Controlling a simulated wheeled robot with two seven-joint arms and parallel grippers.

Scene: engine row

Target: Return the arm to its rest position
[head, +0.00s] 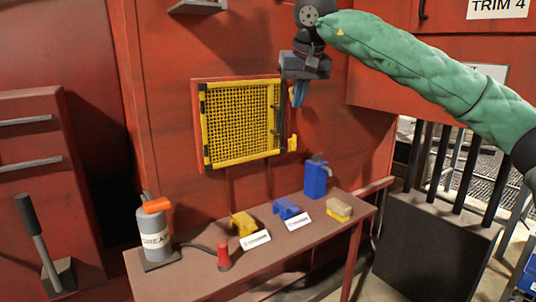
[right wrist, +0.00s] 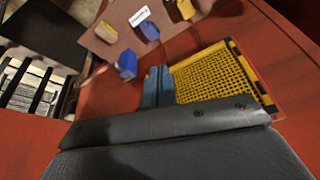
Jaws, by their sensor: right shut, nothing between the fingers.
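My right arm comes in from the upper right in the head view, in a green padded sleeve. Its right gripper (head: 298,94) hangs fingers down in front of the red wall, above and right of the yellow mesh panel (head: 240,122). The blue fingers are together with nothing between them. In the right wrist view the shut fingers (right wrist: 158,86) show beside the yellow mesh panel (right wrist: 212,75). My left gripper is not in view.
A brown table (head: 190,280) below holds a grey grease can (head: 153,232), a red-topped piece (head: 223,256), yellow and blue blocks, labels and a blue canister (head: 316,178). A dark barred rack (head: 430,245) stands right. A lever (head: 40,240) rises at left.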

